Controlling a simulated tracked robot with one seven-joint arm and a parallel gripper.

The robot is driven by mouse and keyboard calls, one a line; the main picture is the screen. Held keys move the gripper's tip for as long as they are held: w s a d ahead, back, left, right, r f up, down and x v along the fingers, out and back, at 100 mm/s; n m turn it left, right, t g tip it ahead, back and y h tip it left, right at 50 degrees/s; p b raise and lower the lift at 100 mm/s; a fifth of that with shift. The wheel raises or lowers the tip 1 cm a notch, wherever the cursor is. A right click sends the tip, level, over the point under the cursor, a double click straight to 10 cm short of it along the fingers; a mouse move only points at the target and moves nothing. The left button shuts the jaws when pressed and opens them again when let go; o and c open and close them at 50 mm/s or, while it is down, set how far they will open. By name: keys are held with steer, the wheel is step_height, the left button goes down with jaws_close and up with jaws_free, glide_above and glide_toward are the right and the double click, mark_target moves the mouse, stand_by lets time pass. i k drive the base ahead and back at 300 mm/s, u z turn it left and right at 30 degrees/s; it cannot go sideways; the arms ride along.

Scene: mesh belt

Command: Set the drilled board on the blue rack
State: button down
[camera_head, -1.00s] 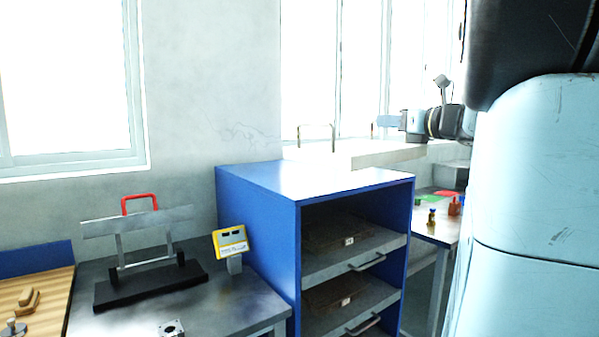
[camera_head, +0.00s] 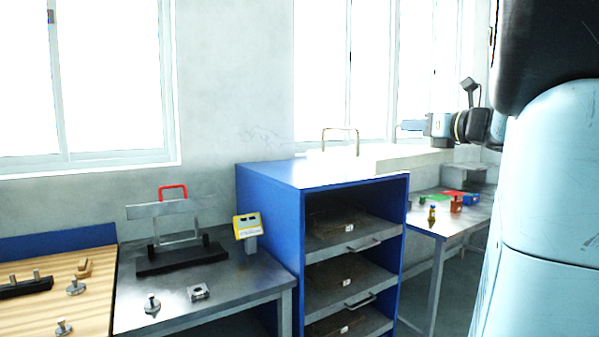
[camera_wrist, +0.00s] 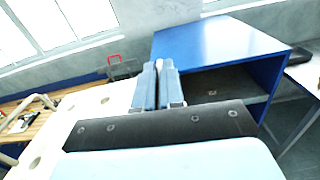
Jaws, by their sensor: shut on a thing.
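The drilled board is a thick pale slab (camera_head: 410,160) with upright wire handles, raised behind the blue rack's top in the head view. In the wrist view the board (camera_wrist: 98,100) fills the left, with round holes and a handle rail showing. My gripper (camera_head: 408,126) points left at the board's right-hand handle. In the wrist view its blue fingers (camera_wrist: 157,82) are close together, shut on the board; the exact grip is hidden. The blue rack (camera_head: 268,222) is an open-fronted cabinet with a flat top. In the wrist view, the rack (camera_wrist: 212,45) stands beyond and right of the fingers.
Left of the rack, a grey bench (camera_head: 215,290) carries a black-based metal stand (camera_head: 180,260), a yellow display box (camera_head: 247,226) and small metal parts. A wooden bench (camera_head: 85,295) is farther left. Another table (camera_head: 440,222) with small coloured items stands right. The rack's top looks clear.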

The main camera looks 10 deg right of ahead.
mark_target(338, 173)
steer(key=u, duration=0.4)
steer(key=i, duration=1.6)
steer(key=z, duration=0.4)
